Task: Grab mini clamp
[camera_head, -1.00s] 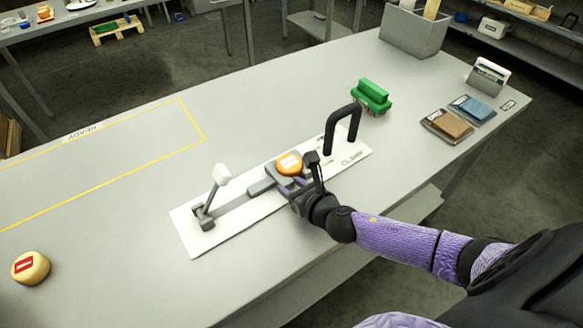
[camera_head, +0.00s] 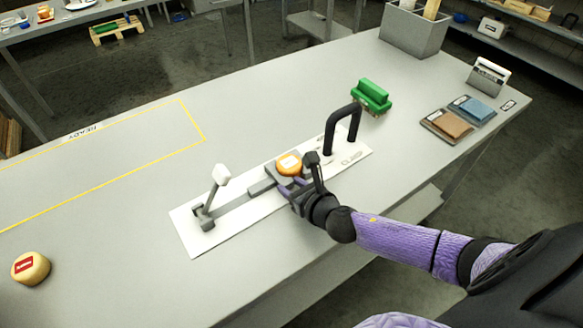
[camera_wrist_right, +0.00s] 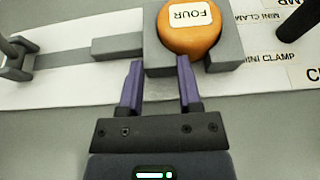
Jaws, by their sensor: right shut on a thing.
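The white plate (camera_head: 190,230) on the table carries a grey fixture; lettering reading "MINI CLAMP" shows beside it in the right wrist view. An orange cheese wheel (camera_head: 289,164) labelled "FOUR" (camera_wrist_right: 190,27) sits in the grey block (camera_wrist_right: 160,66) of the fixture. My right gripper (camera_head: 288,184) is at the block's near side. Its purple fingers (camera_wrist_right: 161,70) are apart, with part of the block between their tips, and are shut on it; the exact contact is hard to see. My left gripper is out of view.
A lever with a white knob (camera_head: 221,174) stands at the plate's left end. A black arched handle (camera_head: 344,127) stands at its right end. A green block (camera_head: 372,96) lies beyond. Another cheese wheel (camera_head: 30,268) is at far left. The yellow-outlined area is empty.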

